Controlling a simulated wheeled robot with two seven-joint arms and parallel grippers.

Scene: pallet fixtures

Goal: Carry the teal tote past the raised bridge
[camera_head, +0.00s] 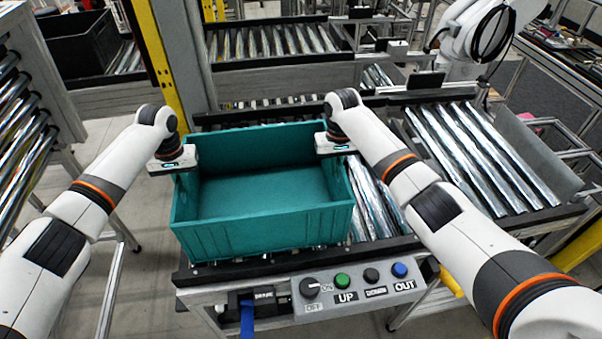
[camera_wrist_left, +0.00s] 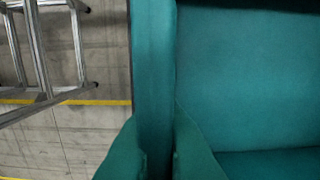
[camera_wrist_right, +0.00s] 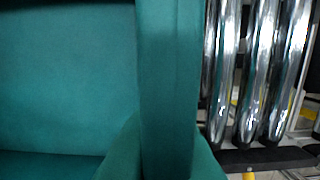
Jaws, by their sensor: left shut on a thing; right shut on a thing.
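The teal tote (camera_head: 265,230) sits upright and empty over the roller conveyor, behind the control panel. I cannot tell whether its base touches the rollers. My left gripper (camera_head: 180,170) is shut on the tote's left side wall; in the left wrist view its fingers (camera_wrist_left: 157,160) straddle that wall. My right gripper (camera_head: 336,150) is shut on the right side wall; in the right wrist view its fingers (camera_wrist_right: 168,160) straddle the wall. The fingertips are partly hidden by the tote. I cannot make out which part is the raised bridge.
A control panel (camera_head: 352,284) with a knob and several buttons is in front. Chrome rollers (camera_head: 480,155) extend to the right. A yellow post (camera_head: 160,65) stands behind left. A black bin (camera_head: 80,45) is at the back left. A white robot arm (camera_head: 490,30) stands behind right.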

